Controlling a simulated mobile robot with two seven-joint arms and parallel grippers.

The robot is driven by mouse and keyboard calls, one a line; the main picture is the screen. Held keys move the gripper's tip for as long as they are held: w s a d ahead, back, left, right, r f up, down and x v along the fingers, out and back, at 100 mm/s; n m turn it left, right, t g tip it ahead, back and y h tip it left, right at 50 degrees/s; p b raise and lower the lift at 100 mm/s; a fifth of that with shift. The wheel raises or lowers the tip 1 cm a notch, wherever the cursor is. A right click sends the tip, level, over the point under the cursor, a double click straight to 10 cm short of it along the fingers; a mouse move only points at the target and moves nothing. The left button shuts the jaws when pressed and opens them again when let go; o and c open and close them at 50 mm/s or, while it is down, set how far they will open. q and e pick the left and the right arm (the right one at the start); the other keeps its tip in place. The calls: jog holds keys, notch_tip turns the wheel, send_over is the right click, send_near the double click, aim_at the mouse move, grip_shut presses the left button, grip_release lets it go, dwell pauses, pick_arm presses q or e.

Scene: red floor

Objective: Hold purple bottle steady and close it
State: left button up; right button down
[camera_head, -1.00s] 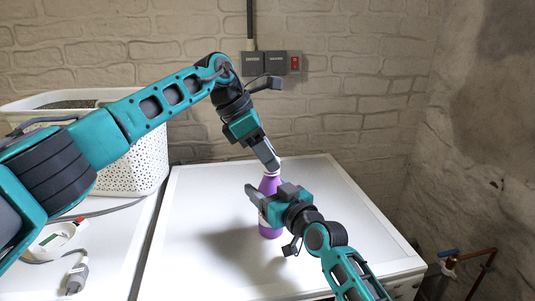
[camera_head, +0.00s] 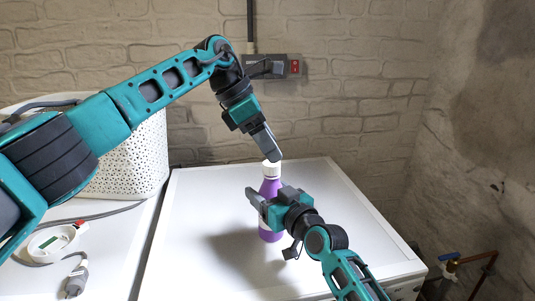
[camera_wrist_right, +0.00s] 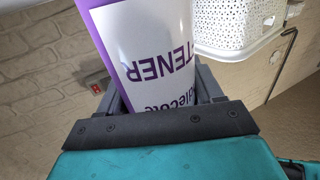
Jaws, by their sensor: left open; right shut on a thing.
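A purple bottle (camera_head: 268,188) with a white cap (camera_head: 271,169) stands upright on the white surface. My right gripper (camera_head: 264,202) is shut around the bottle's body and partly hides it. In the right wrist view the purple bottle (camera_wrist_right: 145,50) with its white label sits between the fingers of my right gripper (camera_wrist_right: 165,92). My left gripper (camera_head: 268,148) points down just above the cap. It is open, and its fingers overlap in this view. I see no clear contact between it and the cap.
The white top (camera_head: 200,205) around the bottle is clear. A white perforated basket (camera_head: 135,160) stands at the left. A cable and a small round white device (camera_head: 52,240) lie at the lower left. A brick wall with a socket box (camera_head: 265,67) is behind.

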pick_arm(q)
jog(key=shift+r, duration=0.6)
jog(key=o, duration=0.6)
jog(key=shift+c, duration=0.2)
pick_arm(e)
jog(key=shift+c, duration=0.5)
grip_release()
pick_arm(q)
jog(key=v, duration=1.2)
